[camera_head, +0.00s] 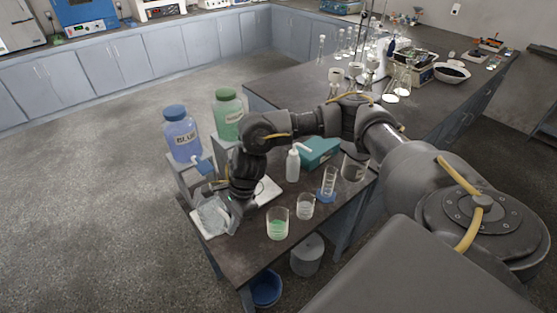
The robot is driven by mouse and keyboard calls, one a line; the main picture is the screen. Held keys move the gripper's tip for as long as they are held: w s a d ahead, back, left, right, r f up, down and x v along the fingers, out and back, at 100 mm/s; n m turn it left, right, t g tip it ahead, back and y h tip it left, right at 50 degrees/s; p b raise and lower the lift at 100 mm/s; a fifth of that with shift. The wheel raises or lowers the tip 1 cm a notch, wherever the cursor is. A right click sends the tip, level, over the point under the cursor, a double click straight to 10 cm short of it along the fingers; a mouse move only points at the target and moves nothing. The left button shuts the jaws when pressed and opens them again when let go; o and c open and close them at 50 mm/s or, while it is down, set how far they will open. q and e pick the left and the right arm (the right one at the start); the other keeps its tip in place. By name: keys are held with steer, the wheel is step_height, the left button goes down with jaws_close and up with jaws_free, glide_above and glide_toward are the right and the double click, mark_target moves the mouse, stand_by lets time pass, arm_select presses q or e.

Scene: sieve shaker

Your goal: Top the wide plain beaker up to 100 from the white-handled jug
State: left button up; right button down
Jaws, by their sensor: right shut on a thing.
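My right gripper (226,207) is low over the left end of the small dark table, shut on a clear vessel (211,214), apparently the jug. Its handle is mostly hidden by the gripper, so I cannot confirm its colour. The vessel is at a white mat or tray (208,233); I cannot tell whether it touches it. A wide beaker with green liquid (278,227) stands near the front edge. A smaller clear beaker (306,208) stands to its right, and another wide glass vessel (354,169) stands farther back. Which is the wide plain beaker is unclear. My left gripper is out of view.
A blue-based measuring cylinder (328,184), a white wash bottle (293,166) and a teal box (321,150) stand on the table (249,232). Blue (182,138) and green (228,118) carboys stand behind. A blue bucket (266,289) and a grey bin (307,256) are below.

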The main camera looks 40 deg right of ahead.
arm_select(q)
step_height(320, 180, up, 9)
steer(key=p, duration=0.8)
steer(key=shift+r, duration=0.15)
arm_select(e)
steer(key=s+a+f+m+t+h, duration=0.4)
steer(key=f+m, duration=0.3)
steer(key=m, duration=1.1)
steer(key=shift+s+a+f+h, duration=0.3)
steer(key=shift+s+h, duration=0.1)
steer(key=shift+s, duration=0.5)
arm_select(q)
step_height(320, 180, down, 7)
steer(key=b, duration=0.7)
arm_select(e)
steer(key=d+r+m+y, duration=0.1)
steer(key=d+r+y, duration=0.3)
steer(key=r, duration=0.3)
steer(key=shift+w+d+r+y, duration=0.2)
steer(key=shift+w+y, duration=0.1)
steer(key=shift+y, duration=0.3)
